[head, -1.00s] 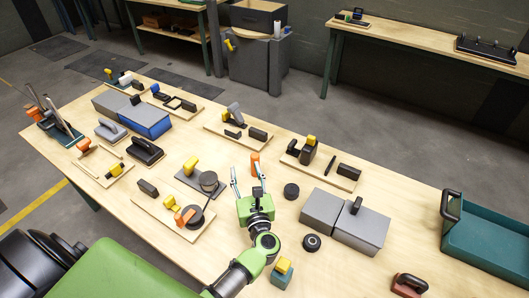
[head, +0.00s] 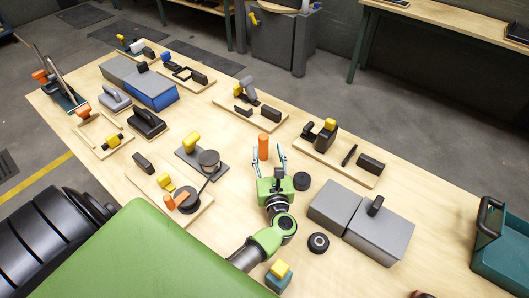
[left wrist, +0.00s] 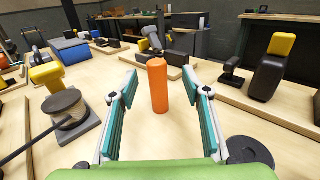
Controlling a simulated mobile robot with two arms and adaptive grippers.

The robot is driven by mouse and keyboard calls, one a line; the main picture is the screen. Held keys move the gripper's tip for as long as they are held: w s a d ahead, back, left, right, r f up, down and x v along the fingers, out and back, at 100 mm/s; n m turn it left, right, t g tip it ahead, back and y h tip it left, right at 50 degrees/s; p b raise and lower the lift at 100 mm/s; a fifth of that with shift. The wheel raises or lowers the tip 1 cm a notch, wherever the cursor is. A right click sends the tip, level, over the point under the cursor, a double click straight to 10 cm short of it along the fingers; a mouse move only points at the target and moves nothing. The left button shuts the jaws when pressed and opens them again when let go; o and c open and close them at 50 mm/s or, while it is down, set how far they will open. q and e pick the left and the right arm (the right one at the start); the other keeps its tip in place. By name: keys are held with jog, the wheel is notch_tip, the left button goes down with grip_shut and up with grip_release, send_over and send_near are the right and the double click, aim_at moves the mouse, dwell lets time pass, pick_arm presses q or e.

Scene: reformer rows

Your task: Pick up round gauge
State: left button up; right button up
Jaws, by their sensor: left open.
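A small round black disc with a pale centre (head: 318,243) lies flat on the wooden table in the head view and looks most like the round gauge. A plain dark round disc (head: 301,181) lies farther back, just right of my left gripper; part of a dark disc (left wrist: 250,152) shows at the lower right of the left wrist view. My left gripper (head: 269,152) is open and empty, low over the table. An upright orange cylinder (left wrist: 158,86) stands ahead between its spread fingers in the left wrist view; contact cannot be told. My right gripper is not in view.
Grey boxes (head: 338,205) stand right of the gripper. A wooden board with a yellow-topped black part (head: 327,135) lies behind them. A grey plate with a round can (head: 209,160) lies left. A teal bin (head: 503,248) is far right.

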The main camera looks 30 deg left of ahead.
aim_at(264, 142)
pick_arm(q)
jog(key=shift+f+b, duration=0.35)
jog(key=shift+f, duration=0.25)
jog(key=shift+w, duration=0.1)
jog(key=x, duration=0.2)
jog(key=p+x, duration=0.1)
jog(key=x, duration=0.1)
jog(key=p+x, duration=0.1)
jog(key=x, duration=0.1)
jog(key=shift+a+r, duration=0.15)
jog(key=shift+a, duration=0.4)
jog(key=shift+w+a, duration=0.15)
jog(key=shift+w, duration=0.15)
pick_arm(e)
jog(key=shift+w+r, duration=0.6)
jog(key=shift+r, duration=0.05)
pick_arm(q)
jog(key=shift+c, duration=0.4)
grip_shut()
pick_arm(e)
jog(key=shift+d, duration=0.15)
